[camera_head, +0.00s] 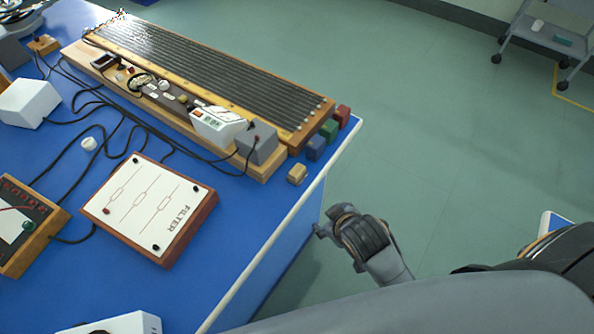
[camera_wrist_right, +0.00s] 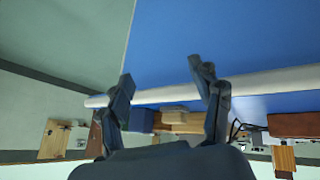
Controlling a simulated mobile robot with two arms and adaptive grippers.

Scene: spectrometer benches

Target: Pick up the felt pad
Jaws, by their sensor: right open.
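I cannot make out with certainty which object is the felt pad. A small tan block (camera_head: 297,173) lies on the blue bench near its right edge, in front of the long wooden instrument; it may be the pad, but its material is unclear. My right gripper (camera_head: 322,230) is just off the bench's right edge, to the right of and below that block in the head view. In the right wrist view the right gripper (camera_wrist_right: 165,84) has its fingers apart with nothing held between them; tan and blue shapes show beyond them. My left gripper is in neither view.
The bench's white edge (camera_head: 273,238) lies close to my right gripper. Blue (camera_head: 316,148), green (camera_head: 329,130) and red (camera_head: 343,115) blocks stand by the instrument's end. A filter board (camera_head: 150,207) and black cables lie left. A grey cart (camera_head: 546,35) stands far off.

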